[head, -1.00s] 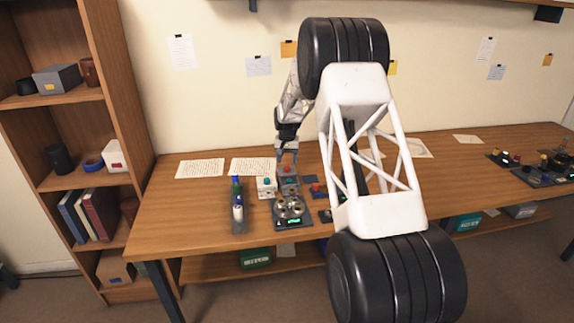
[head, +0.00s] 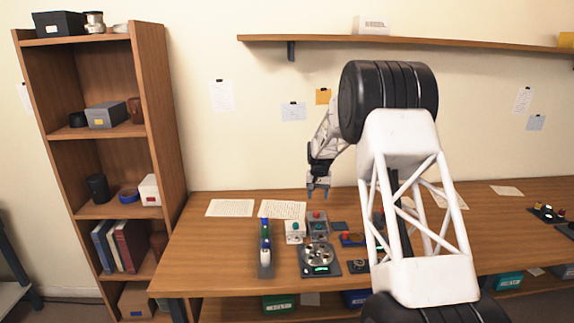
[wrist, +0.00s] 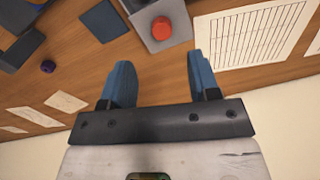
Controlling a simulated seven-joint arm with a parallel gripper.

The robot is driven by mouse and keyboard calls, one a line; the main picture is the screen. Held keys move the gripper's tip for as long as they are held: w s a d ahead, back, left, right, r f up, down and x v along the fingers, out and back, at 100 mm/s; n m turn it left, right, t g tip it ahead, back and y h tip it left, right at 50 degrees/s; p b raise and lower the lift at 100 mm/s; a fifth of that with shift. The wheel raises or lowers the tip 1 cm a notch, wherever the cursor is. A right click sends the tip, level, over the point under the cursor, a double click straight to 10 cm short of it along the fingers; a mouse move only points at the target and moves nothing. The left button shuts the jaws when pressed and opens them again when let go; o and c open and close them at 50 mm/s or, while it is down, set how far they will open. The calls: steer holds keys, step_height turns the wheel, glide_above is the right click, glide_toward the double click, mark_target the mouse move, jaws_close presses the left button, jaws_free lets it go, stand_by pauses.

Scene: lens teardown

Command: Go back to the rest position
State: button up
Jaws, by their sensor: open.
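My gripper (head: 318,187) hangs above the back part of the wooden workbench (head: 230,250), with its blue fingers pointing down. In the wrist view my gripper (wrist: 160,85) has its two blue fingers wide apart with nothing between them. A grey box with a red button (wrist: 160,28) lies beyond the fingertips; the box also shows in the head view (head: 317,228), just below my gripper. They look apart.
A white box with a teal button (head: 294,232), a round metal fixture (head: 319,258) and a rack with blue and green pieces (head: 265,250) stand nearby. Paper sheets (head: 230,208) lie at the back. A bookcase (head: 155,130) stands left. A wall shelf (head: 400,40) runs above.

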steer(key=s+r, duration=0.7)
steer(key=s, duration=0.4)
steer(key=s+a+r+n+t, duration=0.1)
steer(key=s+r, duration=0.7)
steer(key=s, duration=0.3)
steer(key=s+r, duration=0.7)
steer(key=s, duration=0.4)
steer(key=s+f+n+t, duration=0.1)
steer(key=s+f, duration=0.2)
steer(key=s, duration=3.3)
steer(key=shift+s+a+n+t, duration=0.2)
steer(key=shift+a+n+t, duration=0.1)
steer(key=shift+n, duration=0.1)
